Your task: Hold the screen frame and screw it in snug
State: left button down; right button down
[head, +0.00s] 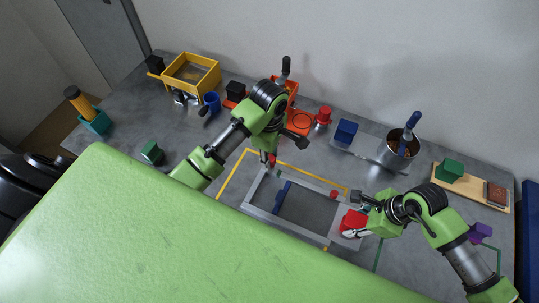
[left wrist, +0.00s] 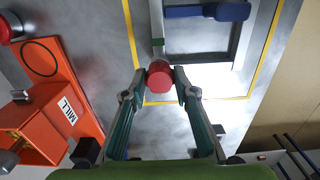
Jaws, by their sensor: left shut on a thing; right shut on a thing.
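The screen frame (head: 257,206) is a grey rectangle around dark mesh, lying flat on the table. Its corner also shows in the left wrist view (left wrist: 157,28). My left gripper (left wrist: 160,76) is shut on a round red knob (left wrist: 159,72) at the frame's far left corner; whether the knob touches the frame I cannot tell. My right gripper (head: 361,211) is shut on a red block (head: 352,221) at the frame's right end. A small red knob (head: 333,194) sits at the frame's far right corner.
A yellow outline (head: 231,180) surrounds part of the frame. A green block (head: 151,151) lies left. Table between green block and frame is clear.

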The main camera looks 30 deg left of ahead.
pick_arm(q)
jog(key=shift+f, duration=0.45)
